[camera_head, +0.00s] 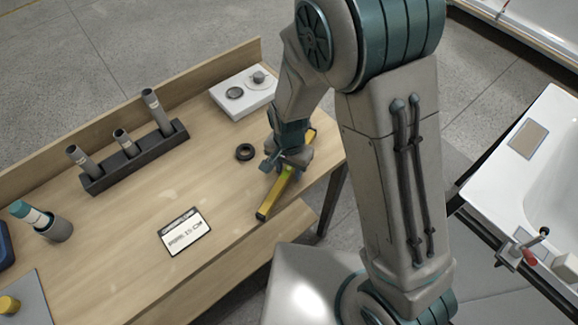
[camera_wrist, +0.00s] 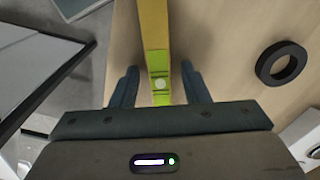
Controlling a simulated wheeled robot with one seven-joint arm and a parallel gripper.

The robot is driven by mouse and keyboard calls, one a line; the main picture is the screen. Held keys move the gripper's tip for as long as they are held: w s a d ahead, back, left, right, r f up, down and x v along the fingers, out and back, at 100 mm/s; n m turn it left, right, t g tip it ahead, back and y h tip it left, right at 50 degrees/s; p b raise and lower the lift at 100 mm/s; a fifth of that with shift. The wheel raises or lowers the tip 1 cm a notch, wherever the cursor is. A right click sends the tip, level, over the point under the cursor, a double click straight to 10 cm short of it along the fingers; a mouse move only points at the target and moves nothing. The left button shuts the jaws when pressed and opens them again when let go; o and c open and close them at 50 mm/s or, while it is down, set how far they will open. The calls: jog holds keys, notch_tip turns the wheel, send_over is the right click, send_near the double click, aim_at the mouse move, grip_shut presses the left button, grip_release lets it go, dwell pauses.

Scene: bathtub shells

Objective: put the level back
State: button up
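The yellow level (camera_head: 275,196) lies on the wooden table near its right front edge, with a bright green vial part at mid-length. My gripper (camera_head: 285,164) is low over the middle of the level, hiding part of it. In the wrist view, my gripper (camera_wrist: 160,70) is open, one finger on each side of the level (camera_wrist: 155,30). A narrow gap shows between each finger and the level. Whether the level rests fully flat under the fingers is partly hidden.
A black ring (camera_head: 244,152) lies just left of my gripper. A white block (camera_head: 240,94) stands behind, and a dark rack (camera_head: 135,157) with grey tubes is farther left. A label card (camera_head: 184,231) lies in front. A white bathtub shell (camera_head: 560,115) stands at right.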

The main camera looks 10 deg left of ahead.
aim_at(289, 169)
notch_tip(289, 169, up, 12)
jog(key=s+d+r+n+t, duration=0.1)
jog(key=s+d+r, duration=0.1)
jog(key=d+r, duration=0.2)
jog(key=s+d+r+n+t, duration=0.1)
jog(key=s+d+r, duration=0.2)
jog(key=d, duration=0.8)
jog(key=s+d+r+n+t, duration=0.1)
jog(key=s+d+r, duration=0.2)
jog(key=d, duration=0.4)
jog(key=shift+d+r+n, duration=0.35)
jog(key=shift+r+n, duration=0.05)
jog(key=shift+r, duration=0.45)
